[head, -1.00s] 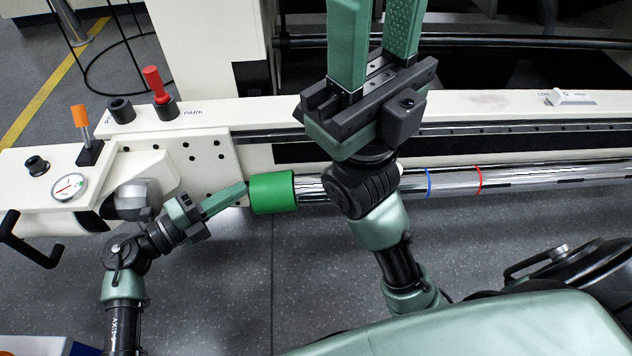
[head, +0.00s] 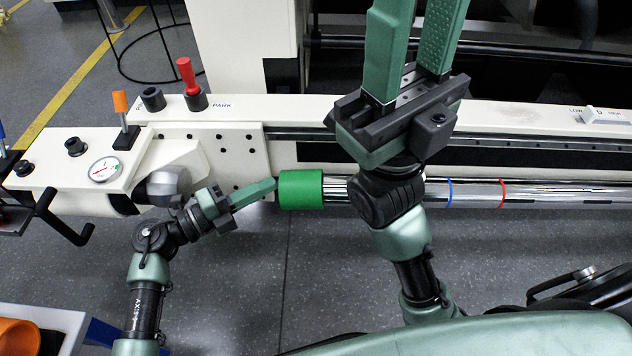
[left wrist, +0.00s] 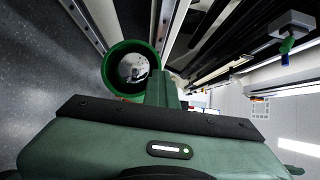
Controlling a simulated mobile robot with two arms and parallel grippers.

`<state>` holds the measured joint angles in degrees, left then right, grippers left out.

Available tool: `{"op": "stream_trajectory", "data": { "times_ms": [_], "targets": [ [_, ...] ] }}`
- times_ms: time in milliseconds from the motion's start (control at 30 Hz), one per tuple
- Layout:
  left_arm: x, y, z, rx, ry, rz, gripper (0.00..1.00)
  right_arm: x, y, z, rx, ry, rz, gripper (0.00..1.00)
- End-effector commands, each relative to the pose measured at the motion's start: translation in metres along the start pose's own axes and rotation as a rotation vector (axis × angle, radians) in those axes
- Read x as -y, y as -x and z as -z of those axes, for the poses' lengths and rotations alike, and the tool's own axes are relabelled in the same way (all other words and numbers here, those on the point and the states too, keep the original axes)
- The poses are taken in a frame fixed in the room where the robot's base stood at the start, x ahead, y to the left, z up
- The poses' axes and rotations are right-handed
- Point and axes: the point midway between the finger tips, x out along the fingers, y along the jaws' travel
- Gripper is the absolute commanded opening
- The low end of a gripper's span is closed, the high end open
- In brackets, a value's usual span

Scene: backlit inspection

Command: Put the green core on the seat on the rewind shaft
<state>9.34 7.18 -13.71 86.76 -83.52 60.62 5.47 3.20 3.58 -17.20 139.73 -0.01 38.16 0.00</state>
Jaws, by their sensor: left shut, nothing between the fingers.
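The green core (head: 301,190) sits around the left end of the chrome rewind shaft (head: 474,192). The left wrist view shows the core's open end (left wrist: 108,76), with the shiny shaft end inside it. A blue ring (head: 449,193) and a red ring (head: 502,194) mark the shaft further right; I cannot tell which marks the seat. My left gripper (head: 271,185) is shut and empty, its fingertips at the core's left rim; I cannot tell whether they touch. My right gripper (head: 418,25) is open and empty, pointing up above the shaft, its fingertips cut off by the frame.
The machine's cream side housing, with a gauge (head: 104,169), an orange-topped lever (head: 121,103) and a red knob (head: 187,72), stands left of the core. A cream beam runs behind the shaft. An orange round object (head: 18,337) lies at the bottom left. My right arm crosses in front of the shaft.

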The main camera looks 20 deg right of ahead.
Motion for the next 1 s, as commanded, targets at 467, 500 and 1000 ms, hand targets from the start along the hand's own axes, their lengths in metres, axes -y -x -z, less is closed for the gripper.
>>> {"op": "stream_trajectory", "data": {
  "times_ms": [467,500,1000],
  "targets": [
    [0.005,0.023,-0.024,-0.002,-0.009,0.006,0.00,0.000,-0.002,0.001,-0.011,0.002,0.002,0.36],
    [0.005,0.024,-0.024,-0.002,-0.008,0.007,0.00,0.000,-0.002,0.001,-0.012,0.002,0.003,0.36],
    [0.005,0.030,-0.027,0.000,-0.008,0.005,0.00,0.000,-0.003,0.001,-0.013,0.002,0.002,0.36]
  ]
}}
